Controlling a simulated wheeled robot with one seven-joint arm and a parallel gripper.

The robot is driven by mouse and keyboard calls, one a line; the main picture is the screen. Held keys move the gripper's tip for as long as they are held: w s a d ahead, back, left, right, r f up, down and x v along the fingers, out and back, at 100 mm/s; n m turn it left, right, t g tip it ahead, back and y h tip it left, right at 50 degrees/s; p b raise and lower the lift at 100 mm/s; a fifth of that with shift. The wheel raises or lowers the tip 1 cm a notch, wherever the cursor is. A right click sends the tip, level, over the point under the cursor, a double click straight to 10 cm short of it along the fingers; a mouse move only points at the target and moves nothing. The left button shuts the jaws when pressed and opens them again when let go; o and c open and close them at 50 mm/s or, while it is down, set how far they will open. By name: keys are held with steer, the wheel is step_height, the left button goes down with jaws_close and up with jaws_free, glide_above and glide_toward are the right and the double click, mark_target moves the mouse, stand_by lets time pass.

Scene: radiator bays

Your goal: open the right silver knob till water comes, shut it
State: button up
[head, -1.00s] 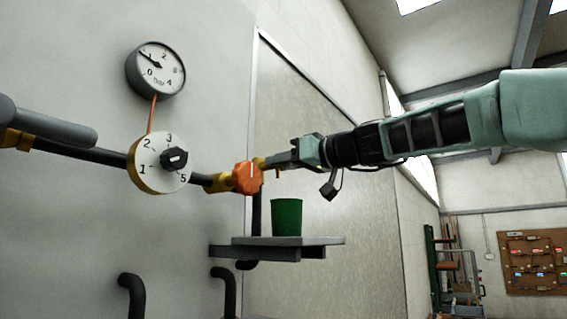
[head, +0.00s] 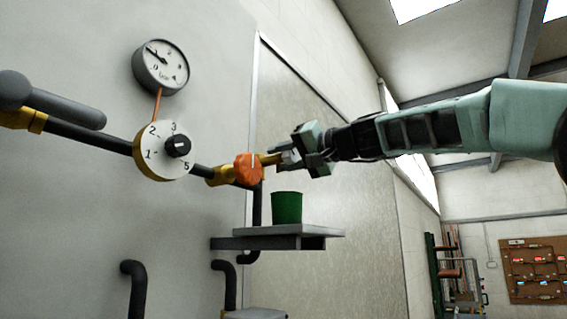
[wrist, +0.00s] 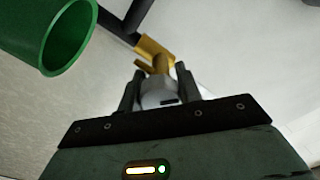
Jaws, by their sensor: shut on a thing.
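The silver knob (wrist: 158,98) sits on the end of a brass fitting (wrist: 156,56). My gripper (wrist: 158,90) is shut on the knob, one finger on each side of it, in the wrist view. In the head view my gripper (head: 288,158) is at the brass stub right of the orange knob (head: 248,169), and its fingers hide most of the silver knob. A green cup (head: 287,207) stands upright on a grey shelf (head: 275,236) below my gripper. It also shows at the upper left of the wrist view (wrist: 45,30). No water is visible.
A white numbered dial (head: 152,152) and a round gauge (head: 161,67) are to the left on the wall. Black bent pipes (head: 135,285) stand below. The room to the right is open.

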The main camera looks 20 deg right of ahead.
steer(key=m, duration=0.5)
steer(key=shift+m, duration=0.4)
stand_by(0.3)
steer(key=o, duration=0.9)
steer(key=shift+o, duration=0.2)
steer(key=shift+d, duration=0.1)
steer(key=b+v, duration=0.7)
steer(key=v, duration=1)
steer(key=shift+s, duration=0.15)
